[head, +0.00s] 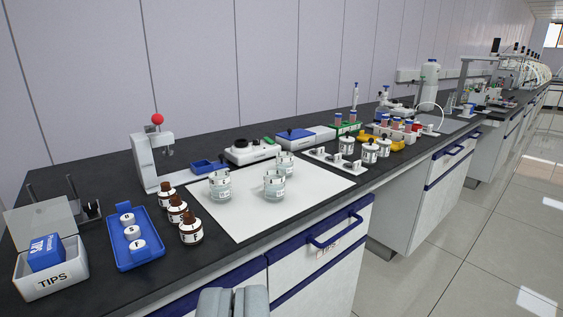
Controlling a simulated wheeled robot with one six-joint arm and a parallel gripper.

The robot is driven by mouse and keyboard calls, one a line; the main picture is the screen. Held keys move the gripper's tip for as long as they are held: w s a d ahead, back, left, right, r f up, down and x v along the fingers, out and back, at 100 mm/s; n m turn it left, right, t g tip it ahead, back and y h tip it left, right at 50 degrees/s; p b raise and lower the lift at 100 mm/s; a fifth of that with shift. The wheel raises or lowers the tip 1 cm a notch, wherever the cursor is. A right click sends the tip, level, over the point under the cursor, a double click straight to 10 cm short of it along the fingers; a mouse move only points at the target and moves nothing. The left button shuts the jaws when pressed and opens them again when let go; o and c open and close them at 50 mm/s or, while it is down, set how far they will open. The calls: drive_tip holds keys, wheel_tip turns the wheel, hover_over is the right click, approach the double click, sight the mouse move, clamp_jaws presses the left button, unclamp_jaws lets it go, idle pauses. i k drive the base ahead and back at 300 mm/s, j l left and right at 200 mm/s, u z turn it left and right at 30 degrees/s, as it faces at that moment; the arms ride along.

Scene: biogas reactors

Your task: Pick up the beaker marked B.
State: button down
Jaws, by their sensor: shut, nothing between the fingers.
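Three clear glass beakers stand upright on a white mat (309,195) on the dark bench. One beaker (220,187) is at the left of the mat, one beaker (274,187) is nearer its middle, and one beaker (285,163) is behind that. Their markings are too small to read, so I cannot tell which is B. My gripper (234,302) shows at the bottom edge of the head view, shut and empty. It is in front of the bench, well apart from the beakers.
Brown bottles (190,229) stand left of the mat, beside a blue tray (134,238) of white lidded pots. A TIPS box (50,279) is far left. White jars (369,153) stand right of the mat. Drawer handles (335,232) protrude below. The mat's front part is clear.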

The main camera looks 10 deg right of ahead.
sight(284, 160)
drive_tip(key=i+j+z, duration=0.15)
drive_tip(key=i, duration=0.2)
drive_tip(key=i+j+z, duration=0.1)
drive_tip(key=i, duration=0.3)
drive_tip(key=i+j+z, duration=0.15)
drive_tip(key=i, duration=0.2)
